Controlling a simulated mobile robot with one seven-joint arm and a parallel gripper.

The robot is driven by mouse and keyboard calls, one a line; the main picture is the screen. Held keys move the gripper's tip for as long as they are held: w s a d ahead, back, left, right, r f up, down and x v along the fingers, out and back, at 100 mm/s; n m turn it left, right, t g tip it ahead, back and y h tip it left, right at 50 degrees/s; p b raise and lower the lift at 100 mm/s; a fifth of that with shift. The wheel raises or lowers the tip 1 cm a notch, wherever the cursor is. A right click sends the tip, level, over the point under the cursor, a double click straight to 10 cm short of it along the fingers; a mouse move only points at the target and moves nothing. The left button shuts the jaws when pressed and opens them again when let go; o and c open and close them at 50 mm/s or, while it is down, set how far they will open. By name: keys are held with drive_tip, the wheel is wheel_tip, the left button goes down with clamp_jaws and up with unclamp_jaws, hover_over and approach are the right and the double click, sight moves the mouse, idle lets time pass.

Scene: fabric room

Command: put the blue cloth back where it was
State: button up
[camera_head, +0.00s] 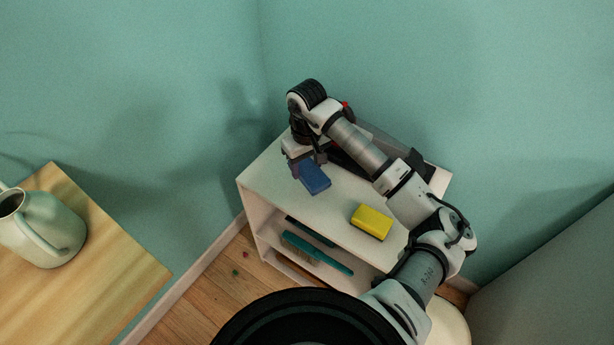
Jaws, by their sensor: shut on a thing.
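The blue cloth (313,178) is a small, flat, folded blue piece at the left part of the white shelf unit's top (262,176). My gripper (306,168) points down at the cloth's back left edge and is shut on it. The fingertips are small and partly dark in this view. I cannot tell whether the cloth rests on the shelf top or hangs just above it.
A yellow sponge-like block (371,222) lies right of the cloth on the shelf top. A teal brush (316,252) lies on the shelf below. A dark tray-like thing (400,152) stands behind my arm. A wooden table (103,262) with a pale green jug (45,230) is at left.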

sight(307, 167)
drive_tip(key=shift+f+p, duration=0.4)
drive_tip(key=shift+f, duration=2.85)
drive_tip(key=shift+f, duration=0.2)
drive_tip(key=o, duration=1)
drive_tip(key=shift+o, duration=0.2)
drive_tip(key=shift+r, duration=0.1)
wheel_tip(307, 167, up, 12)
drive_tip(key=b, duration=0.2)
drive_tip(key=shift+r+b, duration=0.1)
drive_tip(key=shift+b, duration=0.2)
